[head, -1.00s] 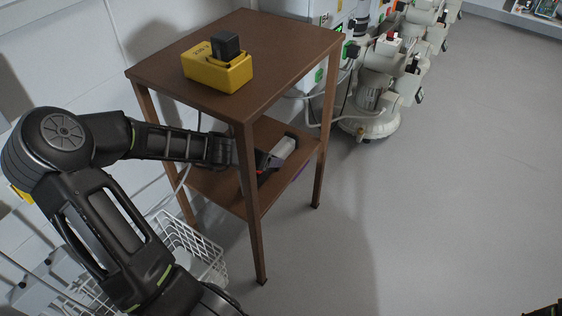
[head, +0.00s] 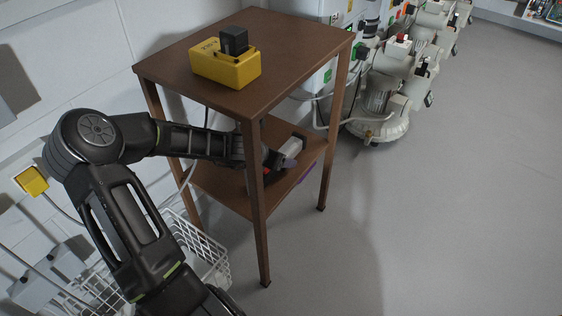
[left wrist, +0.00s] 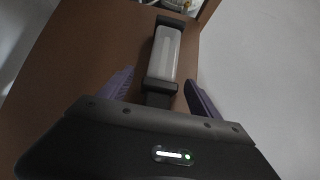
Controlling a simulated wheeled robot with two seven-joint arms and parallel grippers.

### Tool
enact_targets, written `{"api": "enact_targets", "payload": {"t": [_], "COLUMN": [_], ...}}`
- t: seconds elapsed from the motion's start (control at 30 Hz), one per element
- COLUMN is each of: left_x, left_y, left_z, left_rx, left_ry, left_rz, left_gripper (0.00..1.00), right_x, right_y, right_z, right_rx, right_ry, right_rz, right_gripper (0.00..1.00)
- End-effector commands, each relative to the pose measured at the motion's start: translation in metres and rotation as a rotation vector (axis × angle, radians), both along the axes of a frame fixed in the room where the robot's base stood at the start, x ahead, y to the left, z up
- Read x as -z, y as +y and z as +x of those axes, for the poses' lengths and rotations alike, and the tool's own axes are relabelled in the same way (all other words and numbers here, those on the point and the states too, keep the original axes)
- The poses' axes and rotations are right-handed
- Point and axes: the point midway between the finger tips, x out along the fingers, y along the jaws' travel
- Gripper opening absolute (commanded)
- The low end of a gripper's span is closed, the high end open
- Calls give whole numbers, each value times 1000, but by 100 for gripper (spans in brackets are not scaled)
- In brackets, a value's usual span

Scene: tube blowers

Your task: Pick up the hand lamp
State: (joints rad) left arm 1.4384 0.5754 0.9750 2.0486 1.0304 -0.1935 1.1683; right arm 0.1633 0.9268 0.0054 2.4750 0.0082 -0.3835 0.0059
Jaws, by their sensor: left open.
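The hand lamp, with a pale translucent tube and dark ends, lies on the lower shelf of the brown table. In the left wrist view the lamp (left wrist: 163,53) lies ahead of my left gripper (left wrist: 160,92), its near dark end between the two purple fingers. The fingers are open, with a gap on each side of the lamp. In the head view the pale part of the lamp (head: 291,149) shows past the table's front leg, and my left gripper (head: 283,163) is at the lower shelf beside it, partly hidden by that leg. My right gripper is not seen.
The brown table (head: 180,65) carries a yellow battery box (head: 225,70) on top; its front leg (head: 258,220) stands before my wrist. A white wire basket (head: 205,250) is below my arm. Grey-white machines (head: 385,105) stand behind. The floor at right is clear.

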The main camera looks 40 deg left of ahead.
Motion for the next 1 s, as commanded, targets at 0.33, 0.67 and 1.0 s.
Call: {"api": "enact_targets", "payload": {"t": [0.33,0.67,1.0], "left_x": [15,15,15], "left_y": [0,0,0], "left_z": [15,15,15], "left_rx": [1,1,1], "left_ry": [0,0,0], "left_rz": [0,0,0], "left_gripper": [73,73,55], "right_x": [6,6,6], "right_y": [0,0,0], "right_z": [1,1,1], "right_rx": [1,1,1], "right_ry": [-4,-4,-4], "right_rz": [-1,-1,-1], "right_gripper": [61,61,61]}}
